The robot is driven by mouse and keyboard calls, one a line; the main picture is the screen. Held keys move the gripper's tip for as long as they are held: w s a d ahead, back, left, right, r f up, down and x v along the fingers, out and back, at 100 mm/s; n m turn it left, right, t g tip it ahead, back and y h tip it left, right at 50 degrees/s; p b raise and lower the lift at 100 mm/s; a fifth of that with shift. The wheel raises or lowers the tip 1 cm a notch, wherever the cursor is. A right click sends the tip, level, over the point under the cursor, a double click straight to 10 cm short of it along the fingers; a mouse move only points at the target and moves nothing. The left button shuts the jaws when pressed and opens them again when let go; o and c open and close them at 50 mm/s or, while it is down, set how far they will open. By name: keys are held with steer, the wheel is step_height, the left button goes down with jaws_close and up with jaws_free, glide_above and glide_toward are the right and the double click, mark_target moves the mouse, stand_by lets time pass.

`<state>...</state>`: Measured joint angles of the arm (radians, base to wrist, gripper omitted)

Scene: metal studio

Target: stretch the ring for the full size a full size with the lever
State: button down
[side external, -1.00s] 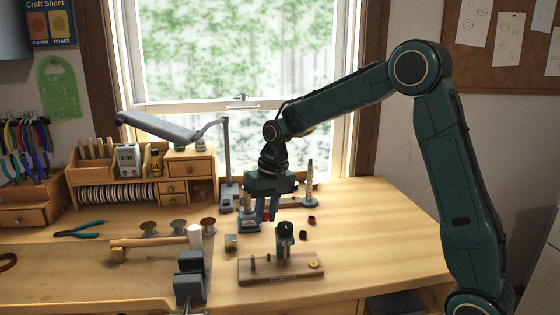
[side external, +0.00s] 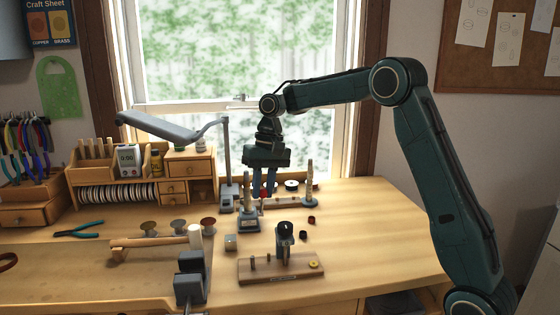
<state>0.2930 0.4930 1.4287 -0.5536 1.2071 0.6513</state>
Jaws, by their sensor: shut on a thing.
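My gripper (side external: 266,190) points straight down above the bench, behind the front tool board. It is shut on a small red thing (side external: 263,193) between its blue fingers. This may be a lever's grip, but it is too small to tell. Just left of the fingers, a tapered metal post (side external: 248,188) stands upright on a grey base (side external: 249,224). A second tapered post (side external: 309,178) stands to the right, behind. I cannot make out a ring on either post, and the fingers hide part of what is behind them.
A wooden board (side external: 255,278) with a dark upright holder (side external: 285,232) and a yellow ring (side external: 315,264) lies in front. Small dark pieces (side external: 303,235) lie right of it. A lamp post (side external: 227,165) stands left of my gripper. The right bench is clear.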

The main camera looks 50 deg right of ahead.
steer(key=shift+w+d+r, duration=0.1)
steer(key=shift+w+d, duration=0.2)
steer(key=shift+d, duration=0.15)
steer(key=c, duration=1.2)
jaws_free()
steer(key=shift+c, duration=0.2)
steer(key=shift+s+a, duration=0.1)
steer(key=shift+a, duration=0.1)
